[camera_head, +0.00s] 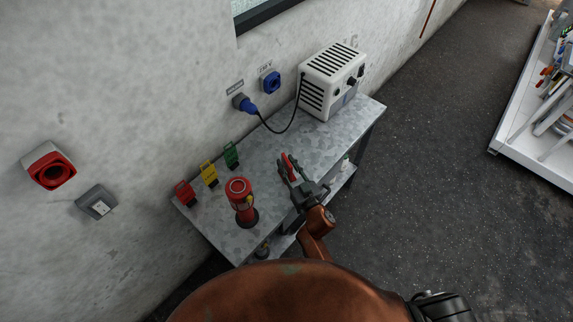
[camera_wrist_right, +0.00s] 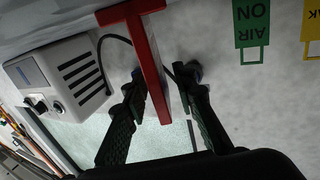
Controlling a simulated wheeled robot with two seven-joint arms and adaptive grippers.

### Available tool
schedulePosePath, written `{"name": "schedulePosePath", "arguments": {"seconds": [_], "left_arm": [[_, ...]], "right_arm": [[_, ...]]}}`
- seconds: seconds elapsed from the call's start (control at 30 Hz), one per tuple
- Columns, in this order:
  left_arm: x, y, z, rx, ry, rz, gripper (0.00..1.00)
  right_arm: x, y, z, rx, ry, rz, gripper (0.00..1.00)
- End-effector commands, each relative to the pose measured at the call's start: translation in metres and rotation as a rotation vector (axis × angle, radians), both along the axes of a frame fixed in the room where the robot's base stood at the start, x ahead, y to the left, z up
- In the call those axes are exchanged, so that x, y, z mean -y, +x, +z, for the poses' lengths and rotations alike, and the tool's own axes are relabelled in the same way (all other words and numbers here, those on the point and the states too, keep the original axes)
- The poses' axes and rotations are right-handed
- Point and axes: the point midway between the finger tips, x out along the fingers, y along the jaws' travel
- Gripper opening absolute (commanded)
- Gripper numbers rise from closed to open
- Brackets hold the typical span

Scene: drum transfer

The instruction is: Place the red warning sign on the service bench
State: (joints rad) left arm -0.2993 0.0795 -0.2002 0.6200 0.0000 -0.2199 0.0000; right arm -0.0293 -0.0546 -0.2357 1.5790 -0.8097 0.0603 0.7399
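The red warning sign (camera_head: 287,164) shows as a narrow red piece above the front half of the service bench (camera_head: 345,137). In the right wrist view the sign (camera_wrist_right: 150,65) is seen nearly edge-on, as a red T shape. My right gripper (camera_head: 290,170) has its fingers on either side of the sign. In the wrist view the left finger of the gripper (camera_wrist_right: 161,85) is close to or touching the red stem, and a gap shows beside the right finger. I cannot tell whether the sign touches the bench. My left gripper is out of view.
A red lantern (camera_head: 239,191) stands near the bench's left end. Red (camera_head: 185,193), yellow (camera_head: 209,174) and green (camera_head: 231,155) tags are along the wall side. A white vented unit (camera_head: 328,80) with a cable (camera_head: 284,131) occupies the far end. Bare bench lies between.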

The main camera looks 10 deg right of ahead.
Motion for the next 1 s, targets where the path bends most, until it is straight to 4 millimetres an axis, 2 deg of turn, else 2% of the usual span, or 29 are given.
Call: {"name": "schedulePosePath", "arguments": {"seconds": [0.17,0.4,0.6,0.77,1.0], "left_arm": [[0.0,0.001,0.004,0.001,0.0,0.0,0.48],[0.0,0.001,0.007,0.002,0.0,0.0,0.48],[0.0,0.001,0.008,0.002,0.0,0.0,0.48],[0.0,0.001,0.008,0.002,0.0,0.0,0.48],[0.0,0.001,0.008,0.002,0.0,0.0,0.48]], "right_arm": [[0.007,-0.024,0.001,-0.001,0.001,-0.001,0.25],[0.021,-0.074,0.001,-0.002,0.0,-0.001,0.25],[0.029,-0.104,0.001,-0.001,0.001,0.0,0.25],[0.031,-0.114,0.001,0.001,0.0,0.0,0.25],[0.032,-0.116,0.002,0.001,0.0,0.0,0.25]]}}
